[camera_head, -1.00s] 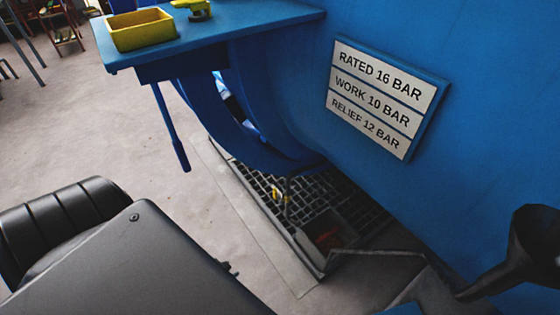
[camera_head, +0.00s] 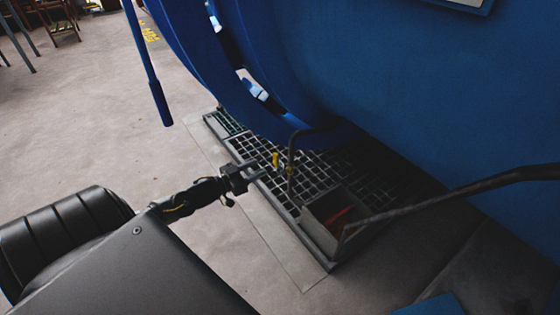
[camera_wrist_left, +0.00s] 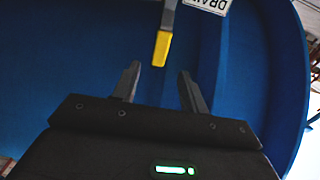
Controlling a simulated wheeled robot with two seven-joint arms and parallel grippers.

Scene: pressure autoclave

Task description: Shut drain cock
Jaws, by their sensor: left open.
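The drain cock has a yellow handle (camera_head: 275,160) on a thin pipe (camera_head: 291,165) low under the blue vessel, above the floor grating. In the left wrist view the yellow handle (camera_wrist_left: 162,48) hangs from a grey lever, beside a white plate (camera_wrist_left: 207,5) whose visible letters begin "DRA". My left gripper (camera_head: 254,172) is open and empty, with its fingers pointing toward the handle. In the wrist view the handle is beyond the gap between the fingertips (camera_wrist_left: 159,78), apart from both. The cock's body is too small to make out. My right gripper does not show.
The blue vessel (camera_head: 380,90) overhangs the grating (camera_head: 325,170). An open box (camera_head: 318,215) with something reddish inside sits at the grating's near end. A dark rod (camera_head: 450,197) runs to it from the right. A blue lever (camera_head: 155,90) hangs at upper left.

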